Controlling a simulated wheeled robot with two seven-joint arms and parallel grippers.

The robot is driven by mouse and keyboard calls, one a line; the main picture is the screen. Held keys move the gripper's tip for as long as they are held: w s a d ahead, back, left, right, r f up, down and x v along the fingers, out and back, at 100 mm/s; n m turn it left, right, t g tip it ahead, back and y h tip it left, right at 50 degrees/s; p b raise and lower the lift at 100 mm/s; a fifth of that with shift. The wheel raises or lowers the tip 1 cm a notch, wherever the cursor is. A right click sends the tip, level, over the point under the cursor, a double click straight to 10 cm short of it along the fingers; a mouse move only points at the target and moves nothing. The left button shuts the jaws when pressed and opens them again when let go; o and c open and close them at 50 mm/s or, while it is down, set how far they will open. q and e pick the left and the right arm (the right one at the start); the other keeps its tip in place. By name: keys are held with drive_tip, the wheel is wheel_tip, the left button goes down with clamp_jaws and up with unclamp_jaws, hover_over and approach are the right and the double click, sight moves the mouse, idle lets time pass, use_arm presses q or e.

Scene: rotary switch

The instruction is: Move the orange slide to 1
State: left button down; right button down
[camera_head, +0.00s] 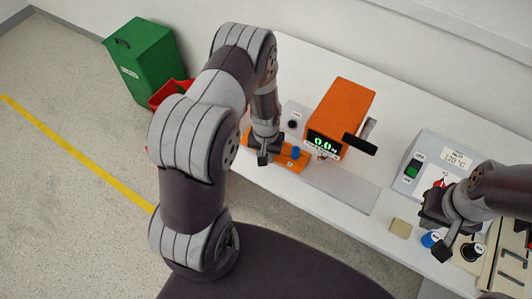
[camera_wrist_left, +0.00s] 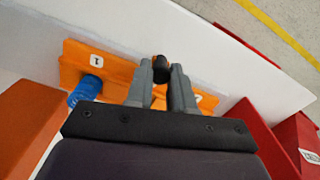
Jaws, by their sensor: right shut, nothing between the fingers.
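The orange slide (camera_head: 303,160) lies on the white table beside the orange instrument. In the left wrist view the orange slide (camera_wrist_left: 118,72) carries a label "1" near its left end, next to a blue knob (camera_wrist_left: 86,90). A second label near the right finger is partly hidden. My left gripper (camera_head: 263,158) is low over the slide's left part. In the wrist view its fingers (camera_wrist_left: 162,80) stand apart on either side of a dark round knob (camera_wrist_left: 161,67); whether they grip it I cannot tell. My right gripper (camera_head: 441,240) is shut and empty at the right.
The orange instrument (camera_head: 345,105) with a green display and dark lever stands just right of the slide. A grey control box (camera_head: 425,160) stands farther right. Blue and black knobs lie near my right gripper. A green bin (camera_head: 145,58) and red bins are on the floor at left.

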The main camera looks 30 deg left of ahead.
use_arm(q)
drive_tip(key=shift+s+d, duration=0.2)
drive_tip(key=shift+d, duration=2)
drive_tip(key=shift+a, duration=0.1)
drive_tip(key=c, duration=1)
unclamp_jaws()
drive_tip(key=shift+r, duration=0.1)
wheel_tip(320, 180, up, 13)
drive_tip(key=shift+f+b, duration=0.2)
drive_tip(key=shift+b, duration=0.35)
